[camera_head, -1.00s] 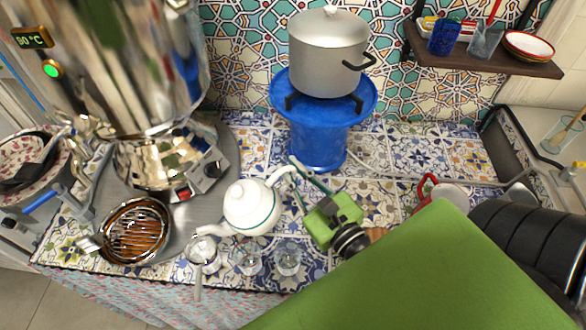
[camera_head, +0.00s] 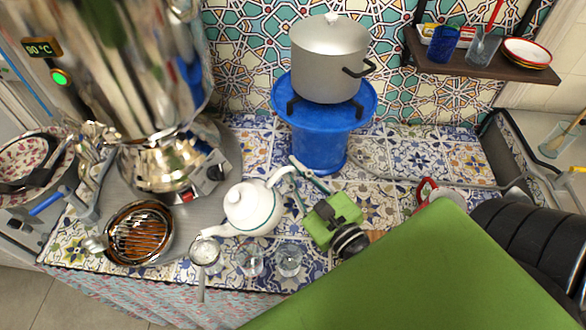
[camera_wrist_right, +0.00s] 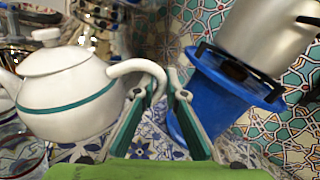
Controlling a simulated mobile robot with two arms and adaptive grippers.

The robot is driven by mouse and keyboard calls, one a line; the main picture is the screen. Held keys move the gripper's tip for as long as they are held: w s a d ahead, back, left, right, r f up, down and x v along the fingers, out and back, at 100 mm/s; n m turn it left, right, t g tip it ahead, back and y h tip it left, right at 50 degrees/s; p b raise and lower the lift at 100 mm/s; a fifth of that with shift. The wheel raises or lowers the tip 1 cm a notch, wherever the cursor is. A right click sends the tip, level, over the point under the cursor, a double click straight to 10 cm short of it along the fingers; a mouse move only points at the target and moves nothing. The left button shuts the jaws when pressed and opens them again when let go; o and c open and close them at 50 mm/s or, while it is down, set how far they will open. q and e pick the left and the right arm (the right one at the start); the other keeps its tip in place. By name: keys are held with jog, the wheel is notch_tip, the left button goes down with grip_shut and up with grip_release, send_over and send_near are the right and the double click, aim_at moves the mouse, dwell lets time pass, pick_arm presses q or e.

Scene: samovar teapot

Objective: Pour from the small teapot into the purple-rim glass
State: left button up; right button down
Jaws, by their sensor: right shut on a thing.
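The small white teapot (camera_head: 252,208) with a green band is left of my right gripper (camera_head: 292,170). My right gripper is shut on the teapot's handle, which shows between the fingers in the wrist view (camera_wrist_right: 161,80). The spout points to the lower left, over a strainer (camera_head: 205,250) with a handle, which appears to rest on a glass. Two clear glasses stand to its right, a middle one (camera_head: 250,261) and a right one (camera_head: 289,259). I cannot tell which glass has the purple rim, nor whether liquid flows. My left gripper is out of view.
A large shiny samovar (camera_head: 160,165) stands on a round tray at the left, with a brown-and-metal bowl (camera_head: 138,235) in front. A silver pot (camera_head: 328,60) sits on a blue stand (camera_head: 320,135) behind. The counter's front edge is close to the glasses.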

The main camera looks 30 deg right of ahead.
aim_at(289, 167)
jog(key=shift+a+r+n+p, duration=0.25)
jog(key=shift+r+n+p, duration=0.2)
jog(key=shift+r+p, duration=0.5)
jog(key=shift+a+r+n+p, duration=0.25)
jog(key=shift+r+n+p, duration=0.2)
jog(key=shift+r+p, duration=0.45)
dwell(2.1)
jog(key=shift+f, duration=0.25)
dwell(1.4)
jog(key=f+m+b, duration=0.1)
jog(key=f+b, duration=0.1)
jog(key=b, duration=0.1)
jog(key=d+f+m+b, duration=0.1)
jog(key=f+m+b, duration=0.3)
jog(key=f+b, duration=0.1)
jog(key=shift+d+f+b, duration=0.1)
jog(key=shift+d+b, duration=0.15)
jog(key=shift+b, duration=0.05)
jog(key=shift+a+r+m, duration=0.1)
jog(key=shift+r+m, duration=0.2)
jog(key=shift+m, duration=0.3)
